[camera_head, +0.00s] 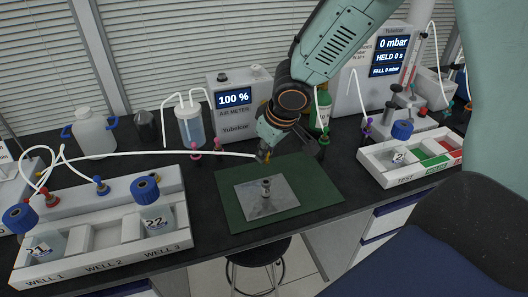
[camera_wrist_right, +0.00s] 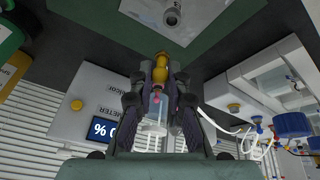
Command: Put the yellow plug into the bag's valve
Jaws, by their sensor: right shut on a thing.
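The silver bag (camera_head: 284,193) lies flat on a green mat (camera_head: 318,181). Its grey valve (camera_head: 266,187) stands up from the bag's middle. My right gripper (camera_head: 263,154) is above the mat's back edge, behind the valve and apart from it. In the right wrist view my right gripper (camera_wrist_right: 160,76) is shut on the yellow plug (camera_wrist_right: 160,68), whose end sticks out past the fingertips. The bag (camera_wrist_right: 147,9) and valve (camera_wrist_right: 172,16) show at the top of that view, beyond the plug. My left gripper is not in view.
A white tube (camera_head: 215,153) runs from the left toward my right gripper. A white rack (camera_head: 100,265) with blue-capped bottles is at the left. A gas meter (camera_head: 236,103) stands behind the mat. A white tray (camera_head: 405,178) is at the right. The mat around the bag is clear.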

